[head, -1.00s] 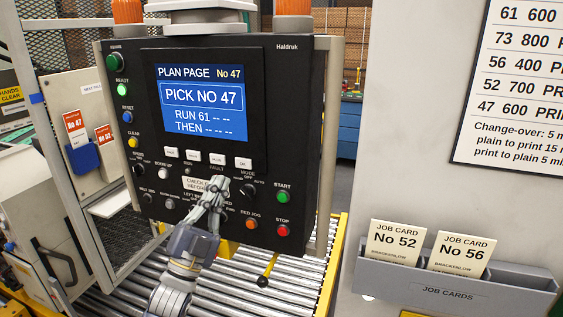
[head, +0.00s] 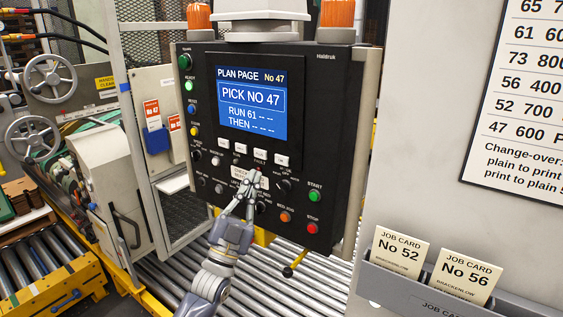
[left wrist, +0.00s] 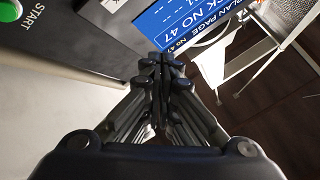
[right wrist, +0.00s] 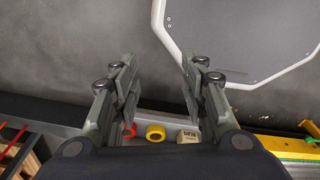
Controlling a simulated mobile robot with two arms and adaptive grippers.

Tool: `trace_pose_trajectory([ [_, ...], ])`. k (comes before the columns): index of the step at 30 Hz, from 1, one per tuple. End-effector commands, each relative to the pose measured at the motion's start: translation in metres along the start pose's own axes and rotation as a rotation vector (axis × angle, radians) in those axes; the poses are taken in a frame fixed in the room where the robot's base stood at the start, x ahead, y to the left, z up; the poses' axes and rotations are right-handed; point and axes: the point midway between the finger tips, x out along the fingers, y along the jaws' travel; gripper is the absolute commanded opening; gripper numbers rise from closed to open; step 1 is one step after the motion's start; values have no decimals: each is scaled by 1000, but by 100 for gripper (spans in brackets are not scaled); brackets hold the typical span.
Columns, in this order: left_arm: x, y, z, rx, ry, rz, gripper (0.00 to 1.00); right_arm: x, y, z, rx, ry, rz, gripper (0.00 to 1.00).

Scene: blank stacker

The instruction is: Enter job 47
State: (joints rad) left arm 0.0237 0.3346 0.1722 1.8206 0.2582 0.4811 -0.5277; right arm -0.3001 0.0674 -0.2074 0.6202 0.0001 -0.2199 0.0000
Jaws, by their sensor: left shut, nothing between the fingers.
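The black control panel (head: 340,150) stands over the rollers. Its blue screen (head: 252,103) reads PLAN PAGE No 47, PICK NO 47, RUN 61 and THEN, with dashes after both. Four white keys (head: 281,160) sit in a row below it. My left gripper (head: 257,172) is shut and empty, its tips just under the third key from the left, over a pale label; contact cannot be told. In the left wrist view the shut tips (left wrist: 167,62) show before the screen (left wrist: 185,25). My right gripper (right wrist: 157,65) is open and empty, seen only in the right wrist view.
Green START (head: 315,195) and red STOP (head: 313,228) buttons are at the panel's lower right. Job cards No 52 (head: 398,255) and No 56 (head: 466,275) stand in a grey holder. A printed list (head: 520,120) hangs above. Smaller knobs crowd the panel near my left gripper.

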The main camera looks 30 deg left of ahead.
Motion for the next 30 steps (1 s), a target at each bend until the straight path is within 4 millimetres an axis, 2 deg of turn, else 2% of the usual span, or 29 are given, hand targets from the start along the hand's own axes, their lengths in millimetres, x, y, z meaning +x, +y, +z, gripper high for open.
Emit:
trace_pose_trajectory([
  [9, 28, 22, 23, 0, 2, -2, 0, 16, 18, 5, 3, -3, 21, 40],
  [17, 49, 37, 38, 1, 1, -1, 0, 29, 18, 6, 3, -4, 22, 40],
  [30, 58, 42, 42, 0, 0, 1, 0, 32, 7, 4, 3, -1, 8, 40],
])
